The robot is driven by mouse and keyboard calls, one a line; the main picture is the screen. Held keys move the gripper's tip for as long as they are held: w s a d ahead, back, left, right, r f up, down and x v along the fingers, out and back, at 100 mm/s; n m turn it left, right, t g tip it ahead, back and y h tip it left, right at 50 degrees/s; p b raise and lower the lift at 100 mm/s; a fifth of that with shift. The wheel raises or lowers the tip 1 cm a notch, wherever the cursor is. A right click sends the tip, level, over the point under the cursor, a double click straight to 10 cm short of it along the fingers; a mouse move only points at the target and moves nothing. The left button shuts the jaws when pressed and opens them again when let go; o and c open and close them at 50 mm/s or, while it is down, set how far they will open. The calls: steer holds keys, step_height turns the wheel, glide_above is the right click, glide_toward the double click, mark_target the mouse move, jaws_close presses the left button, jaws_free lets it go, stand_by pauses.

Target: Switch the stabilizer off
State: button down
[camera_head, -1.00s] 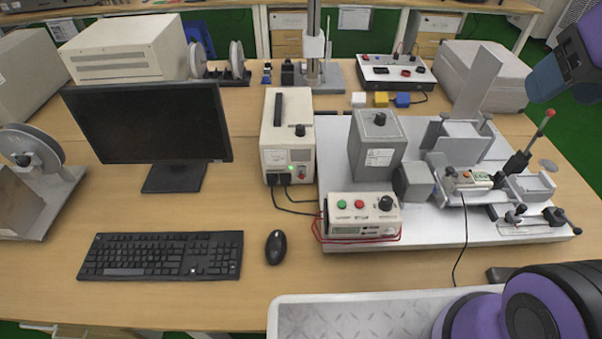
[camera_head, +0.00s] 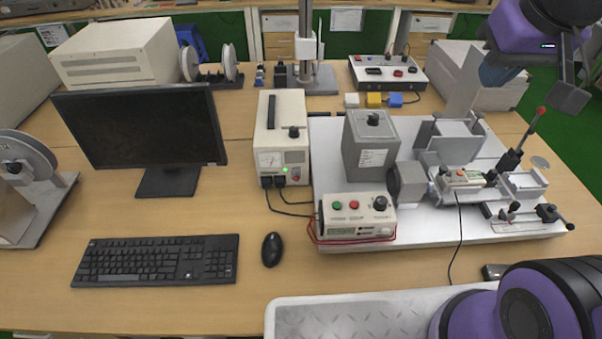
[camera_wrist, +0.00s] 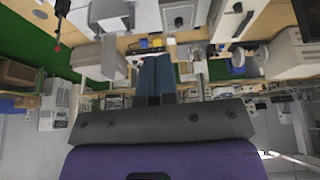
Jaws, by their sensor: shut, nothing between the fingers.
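The stabilizer (camera_head: 282,132) is a beige box with a black top handle and a black knob on its top. It stands in the middle of the bench, right of the monitor. Its front has a small gauge, a green lit lamp (camera_head: 294,171) and a reddish button or switch (camera_head: 295,180) below it. Dark plugs with cables sit at its lower front. My gripper (camera_head: 497,72) is at the upper right, raised above the bench and well apart from the stabilizer. In the wrist view its blue fingers (camera_wrist: 153,78) are together and empty.
A test rig on a white plate (camera_head: 420,225) fills the bench right of the stabilizer, with a grey box (camera_head: 371,145), a control box (camera_head: 357,217) and an upright red-tipped lever (camera_head: 527,128). A monitor (camera_head: 140,125), keyboard (camera_head: 155,259) and mouse (camera_head: 272,249) are left.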

mark_target(298, 177)
steer(key=w+a+f+g+y, duration=0.1)
steer(key=w+a+f, duration=0.5)
steer(key=f, duration=0.4)
steer(key=w+a+f+y, duration=0.2)
steer(key=w+a+f, duration=0.4)
steer(key=f, duration=0.3)
steer(key=w+a+f+g+y, duration=0.1)
steer(key=w+a+f+y, duration=0.1)
steer(key=w+a+f, duration=0.4)
step_height(298, 177, down, 5)
steer(key=shift+w+a+r+g, duration=0.2)
steer(key=shift+w+a+g, duration=0.1)
steer(key=shift+a, duration=0.35)
steer(key=shift+f, duration=0.1)
steer(key=x, duration=1.3)
steer(key=shift+w+a+f, duration=0.15)
steer(key=shift+a+f, duration=0.05)
steer(key=shift+f, duration=0.15)
steer(key=shift+f, duration=0.1)
